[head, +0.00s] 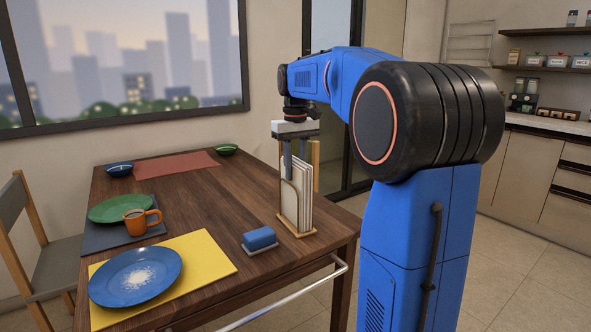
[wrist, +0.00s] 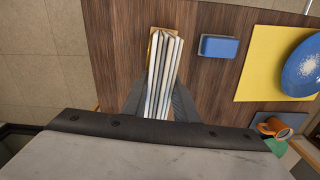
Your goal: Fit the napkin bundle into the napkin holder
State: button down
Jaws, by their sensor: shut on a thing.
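The napkin bundle (head: 304,203) is a stack of upright white sheets with thin darker lines between them. It stands between the light wooden sides of the napkin holder (head: 298,233), near the table's right edge. Its lower end appears to reach the holder's base; exact contact is hard to tell. My gripper (head: 296,172) points down from above and is shut on the bundle's upper part. In the wrist view, the bundle (wrist: 166,72) lies between the two dark fingers (wrist: 163,95), and a bit of the wooden holder (wrist: 155,40) shows at its far end.
A blue sponge on a grey dish (head: 260,241) sits left of the holder. A blue plate (head: 125,288) lies on a yellow mat (head: 213,262). An orange mug (head: 136,224) and a green plate (head: 105,208) are farther left. A metal rail (head: 290,297) runs along the table's front edge.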

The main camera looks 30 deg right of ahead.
jog(key=shift+f, duration=0.1)
jog(key=c, duration=1.4)
grip_release()
notch_tip(320, 180, up, 12)
jog(key=shift+r, duration=0.15)
jog(key=s+a+f+t, duration=0.1)
jog(key=s+a+f, duration=0.4)
jog(key=s+f, duration=0.5)
jog(key=s+a+f+t, duration=0.2)
jog(key=s+a+f, duration=0.3)
jog(key=s+f, duration=0.5)
jog(key=s+a+f+t, duration=0.1)
jog(key=s+a+f, duration=0.4)
jog(key=s+f, duration=0.5)
jog(key=shift+a+n+t, duration=0.4)
